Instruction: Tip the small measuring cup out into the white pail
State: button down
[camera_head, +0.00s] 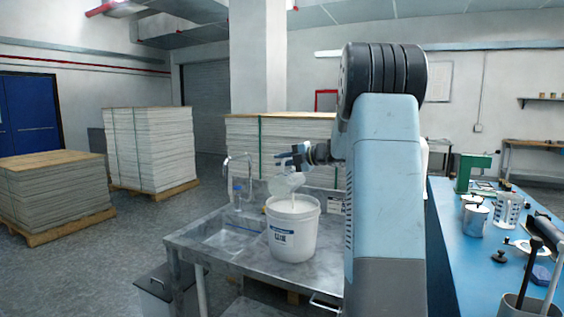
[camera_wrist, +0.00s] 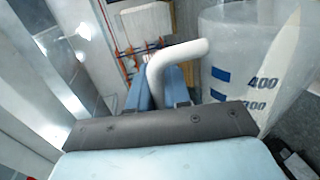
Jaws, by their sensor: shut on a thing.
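My gripper (camera_head: 297,161) is above the pail, shut on the handle of the translucent measuring cup (camera_head: 284,187). The cup is tilted over the pail's mouth, and a thin white stream runs down from it into the pail. In the wrist view the cup (camera_wrist: 232,50) shows blue marks and numbers, with its pale bent handle (camera_wrist: 176,56) between the fingers of my gripper (camera_wrist: 165,88). The pail's inside is mostly hidden.
A blue table (camera_head: 475,262) at right holds cans, a green device (camera_head: 473,172) and tools. Stacked sheets on pallets (camera_head: 150,148) stand behind at left.

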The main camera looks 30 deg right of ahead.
jog(key=shift+w+d, duration=0.1)
dwell(0.3)
jog(key=shift+w+d+r+m, duration=0.35)
jog(key=shift+w+d+m, duration=0.25)
jog(key=shift+d+m, duration=0.2)
jog(key=shift+s+a, duration=0.1)
jog(key=shift+a, duration=0.05)
dwell(3.1)
jog(key=shift+s+a+r+n, duration=0.1)
jog(key=shift+s+a+n, duration=0.9)
jog(key=shift+a+n, duration=0.3)
jog(key=shift+t, duration=0.3)
jog(key=shift+s+a+f+n+h, duration=0.5)
jog(key=shift+s+a+f+n, duration=0.4)
jog(key=shift+a+f+n, duration=0.25)
dwell(0.6)
